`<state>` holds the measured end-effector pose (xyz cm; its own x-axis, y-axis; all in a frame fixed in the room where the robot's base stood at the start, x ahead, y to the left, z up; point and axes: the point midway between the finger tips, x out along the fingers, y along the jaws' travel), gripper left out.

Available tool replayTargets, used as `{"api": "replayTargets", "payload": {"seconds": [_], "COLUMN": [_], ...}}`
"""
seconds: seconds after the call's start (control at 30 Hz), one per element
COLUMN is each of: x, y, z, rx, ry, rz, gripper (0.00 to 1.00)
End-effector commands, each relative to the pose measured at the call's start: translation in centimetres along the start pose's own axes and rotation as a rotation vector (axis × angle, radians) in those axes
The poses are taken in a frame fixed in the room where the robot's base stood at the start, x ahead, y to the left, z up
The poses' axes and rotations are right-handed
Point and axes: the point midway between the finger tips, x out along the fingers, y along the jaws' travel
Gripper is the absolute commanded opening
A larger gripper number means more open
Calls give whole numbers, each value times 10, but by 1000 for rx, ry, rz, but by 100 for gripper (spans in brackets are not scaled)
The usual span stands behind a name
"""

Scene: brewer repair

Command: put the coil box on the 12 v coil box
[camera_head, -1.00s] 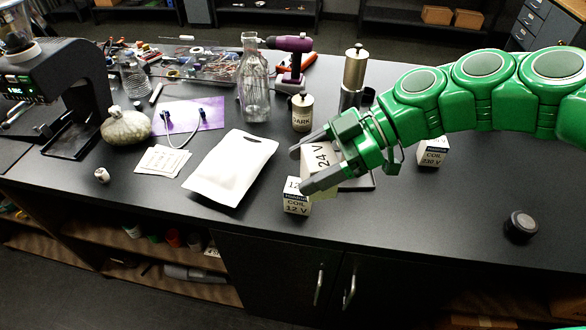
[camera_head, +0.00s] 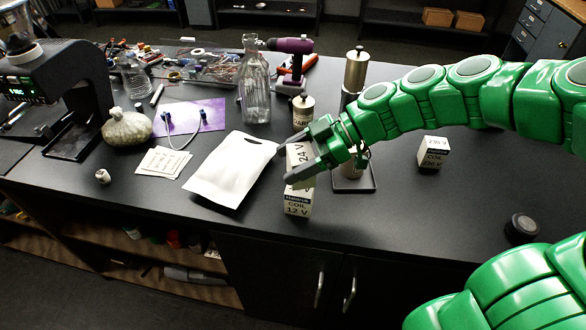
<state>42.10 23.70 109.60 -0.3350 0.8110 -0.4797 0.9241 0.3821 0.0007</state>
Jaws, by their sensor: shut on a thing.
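The 12 V coil box (camera_head: 297,203) stands upright near the front edge of the counter, its printed label facing me. My gripper (camera_head: 290,164) is shut on the 24 V coil box (camera_head: 300,155), a white box with dark print, turned on its side. The held box is directly above the 12 V coil box in the picture. The lower finger covers the place between the two boxes, so I cannot tell whether they touch. A 230 V coil box (camera_head: 433,152) stands apart on the right.
A white pouch (camera_head: 230,170) lies just left of the boxes. A metal cylinder on a stand (camera_head: 353,182) is close behind on the right. A jar labelled DARK (camera_head: 303,112) and a glass bottle (camera_head: 255,90) stand behind. A black puck (camera_head: 522,228) lies at the right; the counter between is clear.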

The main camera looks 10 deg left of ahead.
Motion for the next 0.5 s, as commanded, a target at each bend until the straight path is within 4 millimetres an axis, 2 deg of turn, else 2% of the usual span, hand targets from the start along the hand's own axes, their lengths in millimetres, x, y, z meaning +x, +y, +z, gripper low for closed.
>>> {"api": "replayTargets", "payload": {"seconds": [0.13,0.4,0.5], "x": [4,18,18], "y": [5,4,4], "z": [6,30,32], "rx": [2,4,2], "ry": [0,2,1], "rz": [-1,-2,-1], "gripper": [32,32,32]}}
